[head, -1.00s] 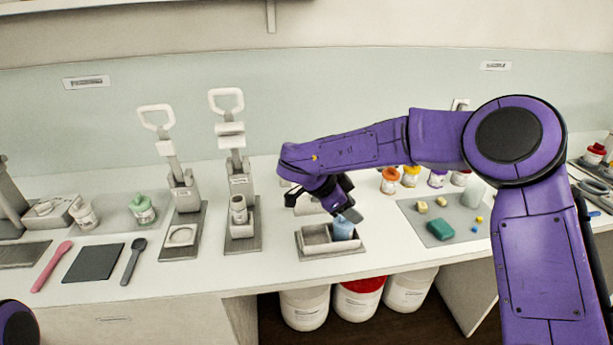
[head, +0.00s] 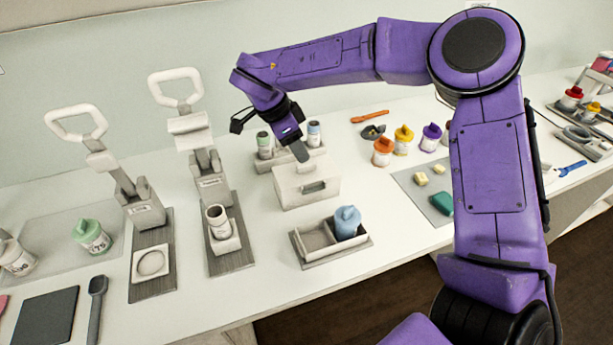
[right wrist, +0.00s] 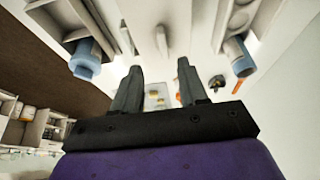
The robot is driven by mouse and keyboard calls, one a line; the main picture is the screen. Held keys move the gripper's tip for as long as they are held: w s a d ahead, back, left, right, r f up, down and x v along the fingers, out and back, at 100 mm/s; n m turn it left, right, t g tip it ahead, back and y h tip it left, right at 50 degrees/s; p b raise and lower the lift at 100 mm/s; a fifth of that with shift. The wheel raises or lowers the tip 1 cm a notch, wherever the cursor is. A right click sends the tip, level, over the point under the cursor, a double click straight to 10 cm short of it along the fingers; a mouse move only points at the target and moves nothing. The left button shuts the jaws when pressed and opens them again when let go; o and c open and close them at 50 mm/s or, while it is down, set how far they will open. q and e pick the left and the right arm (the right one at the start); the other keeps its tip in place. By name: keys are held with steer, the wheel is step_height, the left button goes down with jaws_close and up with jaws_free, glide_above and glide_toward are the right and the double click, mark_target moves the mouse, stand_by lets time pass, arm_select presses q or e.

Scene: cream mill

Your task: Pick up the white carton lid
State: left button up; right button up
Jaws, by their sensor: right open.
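A white box-like carton (head: 320,199) with a dark slot in its front stands mid-bench in the head view. Its pale top, which I take for the white lid (head: 288,177), lies under my right gripper (head: 300,153); I cannot tell where lid and carton meet. The gripper points down just above it, and its arm and hand hide part of the top. In the right wrist view the two grey fingers (right wrist: 158,82) are apart with nothing between them, and a white surface (right wrist: 150,25) lies beyond their tips. My left gripper is not in view.
A divided tray (head: 312,238) with a blue-capped bottle (head: 347,222) stands in front of the carton. A rack with small bottles (head: 264,144) is close behind. Two lever presses (head: 211,190) stand to the left; orange and yellow jars (head: 383,152) stand to the right.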

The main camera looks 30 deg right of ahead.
mark_target(306, 164)
steer(key=f, duration=0.1)
steer(key=d+f+p, duration=0.1)
steer(key=f, duration=0.2)
steer(key=shift+w+d+f, duration=0.15)
steer(key=shift+w+f, duration=0.1)
steer(key=shift+w, duration=0.1)
steer(key=shift+s+d+f, duration=0.2)
steer(key=shift+f, duration=0.1)
steer(key=shift+s, duration=0.1)
steer(key=c, duration=0.3)
jaws_close()
